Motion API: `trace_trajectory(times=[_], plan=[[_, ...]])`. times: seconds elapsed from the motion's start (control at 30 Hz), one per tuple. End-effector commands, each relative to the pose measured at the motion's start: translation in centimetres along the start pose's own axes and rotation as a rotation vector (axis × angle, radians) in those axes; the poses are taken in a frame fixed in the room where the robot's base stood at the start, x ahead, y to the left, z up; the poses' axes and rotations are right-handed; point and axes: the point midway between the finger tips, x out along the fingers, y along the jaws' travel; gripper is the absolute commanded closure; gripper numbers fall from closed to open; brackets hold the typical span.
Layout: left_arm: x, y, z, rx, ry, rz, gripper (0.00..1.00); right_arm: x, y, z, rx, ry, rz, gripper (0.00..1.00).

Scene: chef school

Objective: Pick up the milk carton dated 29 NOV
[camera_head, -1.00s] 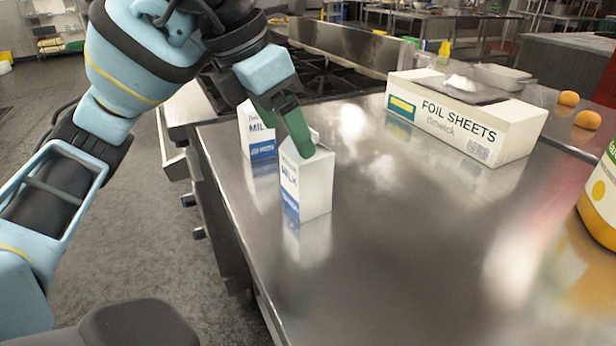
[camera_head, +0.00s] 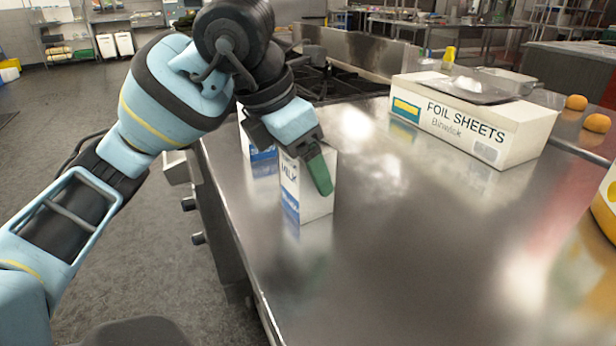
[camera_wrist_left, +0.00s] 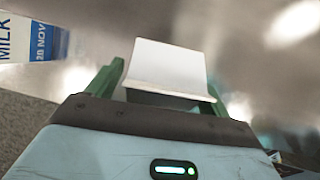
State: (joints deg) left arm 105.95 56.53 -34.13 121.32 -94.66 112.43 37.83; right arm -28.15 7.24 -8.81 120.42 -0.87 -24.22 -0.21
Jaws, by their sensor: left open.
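The nearer white and blue milk carton (camera_head: 318,205) stands upright on the steel counter. My left gripper (camera_head: 308,172) is open and lowered over its top, with one green finger in front of the carton's right face. In the left wrist view the white top of this carton (camera_wrist_left: 168,66) lies between the two green fingers of the left gripper (camera_wrist_left: 160,88). Its date is not legible. A second milk carton (camera_head: 262,155) stands just behind, partly hidden by my arm. In the wrist view this other carton (camera_wrist_left: 22,40) shows a blurred blue date band ending in NOV. My right gripper is out of view.
The steel counter (camera_head: 400,250) is clear to the right of the cartons. A foil sheets box (camera_head: 470,125) with a tray on top stands further back. Oranges (camera_head: 590,118) and a yellow-filled jar (camera_head: 606,205) are at the right. A stove (camera_head: 345,85) is behind.

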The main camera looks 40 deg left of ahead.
Motion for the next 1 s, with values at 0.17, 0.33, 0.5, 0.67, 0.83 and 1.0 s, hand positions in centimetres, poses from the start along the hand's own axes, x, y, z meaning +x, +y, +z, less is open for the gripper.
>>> trace_trajectory(times=[0.17,0.33,0.5,0.67,0.83,1.0], plan=[[-0.1,0.0,0.0,0.000,-0.001,0.000,0.30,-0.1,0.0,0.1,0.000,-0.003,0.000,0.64],[-0.1,0.0,0.0,0.000,-0.001,0.000,0.53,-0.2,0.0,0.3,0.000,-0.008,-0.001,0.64],[-0.1,0.0,0.0,0.000,-0.001,0.000,0.75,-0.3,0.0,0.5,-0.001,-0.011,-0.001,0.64],[-0.2,0.0,0.1,-0.001,-0.003,0.000,0.82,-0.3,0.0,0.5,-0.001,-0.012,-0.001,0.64],[-0.3,0.0,0.1,-0.001,-0.004,0.000,0.82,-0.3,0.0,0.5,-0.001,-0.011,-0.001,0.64],[-1.6,0.0,0.7,0.000,-0.007,0.000,0.82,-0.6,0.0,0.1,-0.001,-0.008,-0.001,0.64]])
